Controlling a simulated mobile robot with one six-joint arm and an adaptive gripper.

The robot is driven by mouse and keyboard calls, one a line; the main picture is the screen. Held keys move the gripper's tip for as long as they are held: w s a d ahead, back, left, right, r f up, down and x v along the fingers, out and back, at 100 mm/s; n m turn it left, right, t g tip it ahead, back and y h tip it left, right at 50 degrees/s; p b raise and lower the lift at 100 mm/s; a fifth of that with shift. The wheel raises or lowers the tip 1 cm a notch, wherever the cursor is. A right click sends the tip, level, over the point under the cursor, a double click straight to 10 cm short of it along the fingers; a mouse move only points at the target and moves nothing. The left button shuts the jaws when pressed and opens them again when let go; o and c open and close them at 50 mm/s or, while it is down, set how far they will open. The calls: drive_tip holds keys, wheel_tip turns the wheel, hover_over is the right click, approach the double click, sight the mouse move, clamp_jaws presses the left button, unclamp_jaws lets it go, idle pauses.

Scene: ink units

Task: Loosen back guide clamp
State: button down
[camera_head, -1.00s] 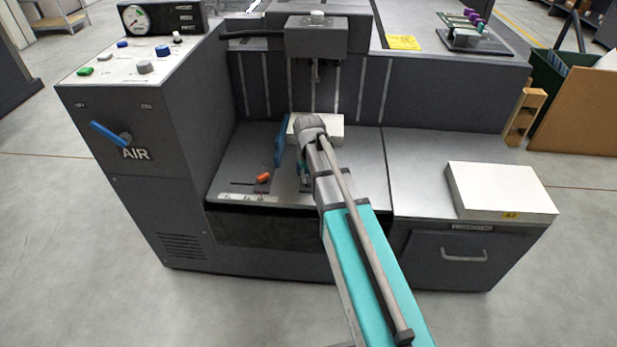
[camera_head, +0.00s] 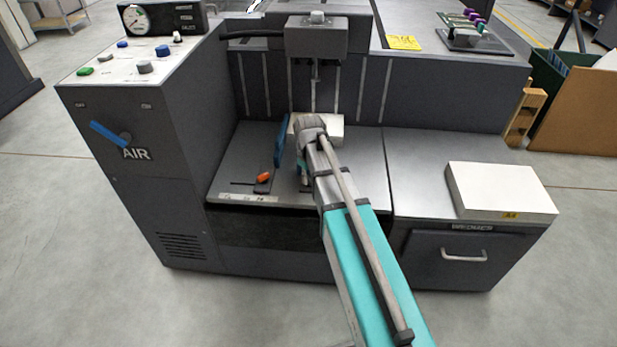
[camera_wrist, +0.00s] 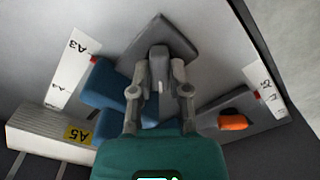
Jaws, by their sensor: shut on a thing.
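In the wrist view my gripper (camera_wrist: 159,58) is closed over the middle of a dark grey plate, the back guide clamp (camera_wrist: 184,40). The fingers meet around a small grey part there; most of it is hidden between them. A blue guide (camera_wrist: 101,84) stands just left of the fingers, and more blue shows behind them. An orange clamp lever (camera_wrist: 233,121) on another grey plate lies to the right, apart from the gripper. In the head view the orange lever (camera_head: 264,177) and an upright blue guide (camera_head: 280,142) show left of my arm, which hides the gripped part.
A white paper stack (camera_wrist: 48,137) with an A5 tag is at the wrist view's lower left. White size strips (camera_wrist: 69,65) mark the tray. In the head view, a paper block (camera_head: 500,189) lies on the right shelf, and a press head (camera_head: 317,38) hangs over the tray.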

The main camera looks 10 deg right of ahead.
drive_tip(key=c, duration=0.6)
unclamp_jaws()
drive_tip(key=shift+m, duration=0.4)
